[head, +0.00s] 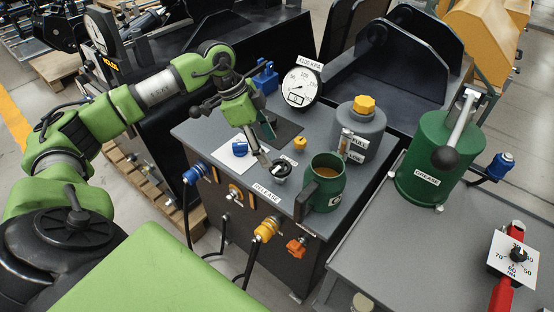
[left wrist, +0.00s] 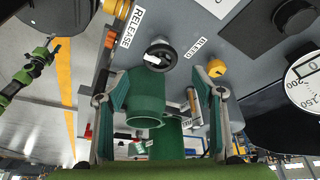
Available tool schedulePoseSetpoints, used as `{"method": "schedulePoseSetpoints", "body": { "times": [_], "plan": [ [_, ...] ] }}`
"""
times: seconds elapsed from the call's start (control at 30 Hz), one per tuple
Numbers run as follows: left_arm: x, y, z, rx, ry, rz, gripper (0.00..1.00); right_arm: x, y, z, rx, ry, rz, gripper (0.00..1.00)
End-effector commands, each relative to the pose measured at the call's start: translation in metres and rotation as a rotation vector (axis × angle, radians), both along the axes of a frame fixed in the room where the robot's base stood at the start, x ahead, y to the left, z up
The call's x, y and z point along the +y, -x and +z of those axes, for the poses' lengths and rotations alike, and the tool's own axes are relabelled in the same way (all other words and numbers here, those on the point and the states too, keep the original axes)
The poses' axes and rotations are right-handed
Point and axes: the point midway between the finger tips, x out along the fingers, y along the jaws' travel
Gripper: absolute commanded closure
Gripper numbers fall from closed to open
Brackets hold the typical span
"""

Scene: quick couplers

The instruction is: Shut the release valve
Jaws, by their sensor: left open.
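The release valve is a round black knob (head: 279,171) at the front edge of the grey bench top, beside the RELEASE label (head: 266,195). In the left wrist view the black knob (left wrist: 160,55) carries a white pointer. My left gripper (head: 264,146) is open, pointing down close to the knob. In the left wrist view the knob lies just beyond the gap between the open fingers (left wrist: 160,85). I cannot tell whether a finger touches it. A green arm at the left of that view looks like my right one; its gripper (left wrist: 50,45) is too small to read.
A green mug (head: 328,180) with brown liquid stands right of the knob. A yellow bleed knob (head: 299,144) is behind it. A blue knob (head: 240,149) on a white plate, a pressure gauge (head: 299,86) and a grey canister (head: 361,135) stand around. Couplers and hoses line the front.

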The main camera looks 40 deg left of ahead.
Motion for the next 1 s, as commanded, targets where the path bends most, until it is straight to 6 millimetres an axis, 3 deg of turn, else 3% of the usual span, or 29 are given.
{"method": "schedulePoseSetpoints", "body": {
  "times": [0.1,0.3,0.73,0.77,0.9,1.0],
  "plan": [
    [-0.010,-0.004,-0.023,0.004,0.002,-0.003,0.38,0.000,-0.006,0.004,-0.008,-0.001,0.000,0.49],
    [-0.019,-0.010,-0.050,0.001,0.002,-0.002,0.38,0.002,-0.028,0.008,-0.041,-0.004,0.001,0.49],
    [-0.022,-0.012,-0.061,-0.001,0.001,-0.001,0.38,0.002,-0.021,0.008,-0.031,-0.004,0.002,0.49],
    [-0.022,-0.012,-0.060,-0.001,0.001,-0.001,0.41,0.002,-0.020,0.008,-0.029,-0.003,0.002,0.49],
    [-0.022,-0.012,-0.060,-0.001,0.001,-0.001,0.77,0.002,-0.017,0.008,-0.025,-0.003,0.002,0.49],
    [-0.022,-0.012,-0.060,-0.001,0.001,-0.001,0.77,0.002,-0.018,0.008,-0.025,-0.003,0.002,0.49]
  ]
}}
